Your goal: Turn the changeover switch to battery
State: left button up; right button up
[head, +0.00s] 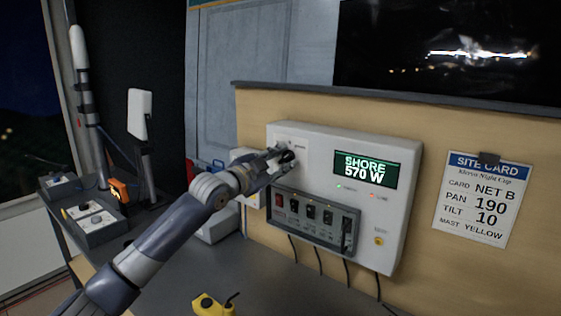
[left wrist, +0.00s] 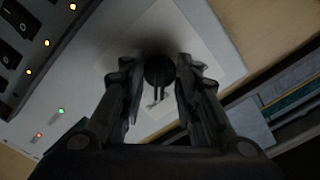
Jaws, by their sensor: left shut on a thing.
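The changeover switch is a dark round knob (left wrist: 159,72) on a pale plate (left wrist: 207,62) at the upper left of the white power panel (head: 410,190). My left gripper (head: 284,156) is at the knob, and in the left wrist view its two fingers (left wrist: 160,78) close on the knob's sides. In the head view the fingers hide most of the knob. The lettering by the knob is too small to read. My right gripper is not in view.
A row of rocker switches (head: 311,213) sits below the knob, with cables hanging under it. A site card (head: 487,199) is on the wooden wall at right. A yellow object (head: 212,305) and a control box (head: 95,221) are on the dark desk.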

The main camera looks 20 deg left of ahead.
pick_arm(q)
jog(key=shift+n+p, duration=0.35)
jog(key=shift+n, duration=0.05)
jog(key=n+p, duration=0.2)
jog(key=shift+n, duration=0.4)
jog(key=n+p, duration=0.2)
jog(key=n, duration=0.1)
jog(key=shift+d+n, duration=0.1)
jog(key=shift+n, duration=0.3)
jog(key=n+p, duration=0.3)
jog(key=n, duration=0.2)
jog(key=shift+n+p, duration=1.45)
jog(key=shift+n, duration=1.35)
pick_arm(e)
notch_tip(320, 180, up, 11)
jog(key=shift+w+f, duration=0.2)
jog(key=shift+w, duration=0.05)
pick_arm(q)
jog(key=shift+d, duration=0.1)
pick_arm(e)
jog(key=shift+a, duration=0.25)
pick_arm(q)
jog(key=o, duration=1.1)
